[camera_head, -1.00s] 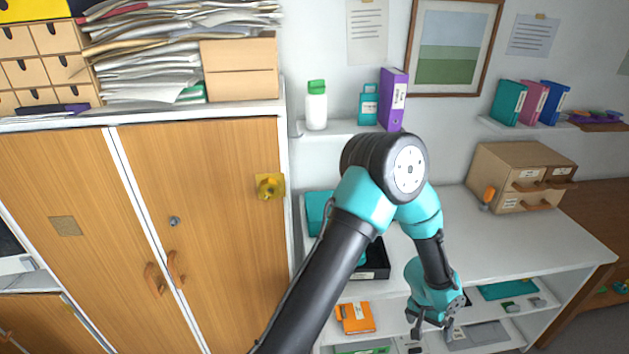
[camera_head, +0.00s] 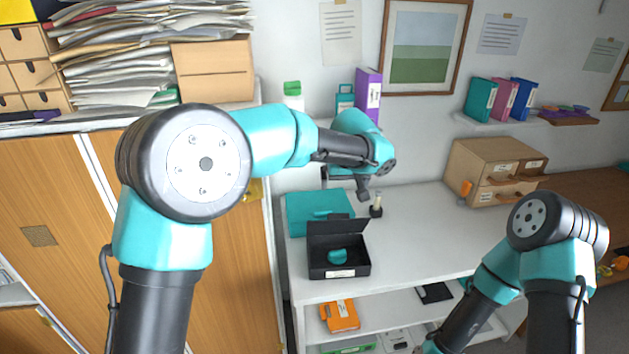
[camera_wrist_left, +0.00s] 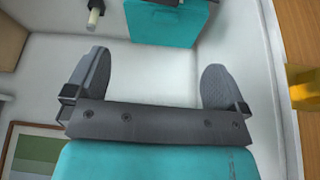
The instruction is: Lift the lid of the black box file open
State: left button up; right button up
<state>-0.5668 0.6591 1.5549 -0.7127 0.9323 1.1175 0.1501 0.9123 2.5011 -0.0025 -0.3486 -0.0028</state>
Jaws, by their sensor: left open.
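The black box file (camera_head: 361,265) sits on the white worktop with its lid (camera_head: 338,232) standing up at the back. A small turquoise object (camera_head: 337,256) lies inside it. My left gripper (camera_head: 346,181) hangs behind and above the box file, over the back of the worktop, apart from the lid. In the left wrist view its two fingers (camera_wrist_left: 152,82) are spread wide with nothing between them. My right arm is at the lower right, and its fingers are outside the picture.
A flat teal case (camera_head: 310,207) lies behind the black box file; it also shows in the left wrist view (camera_wrist_left: 165,28). A small stamp (camera_head: 376,207) stands to its right. A cardboard drawer unit (camera_head: 480,165) is farther right. The worktop between is clear.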

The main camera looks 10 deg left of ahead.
aim_at(337, 224)
pick_arm(q)
jog(key=shift+d, duration=0.15)
jog(key=x, duration=1.7)
jog(key=shift+f, duration=0.25)
jog(key=c, duration=0.9)
jog(key=shift+w, duration=0.2)
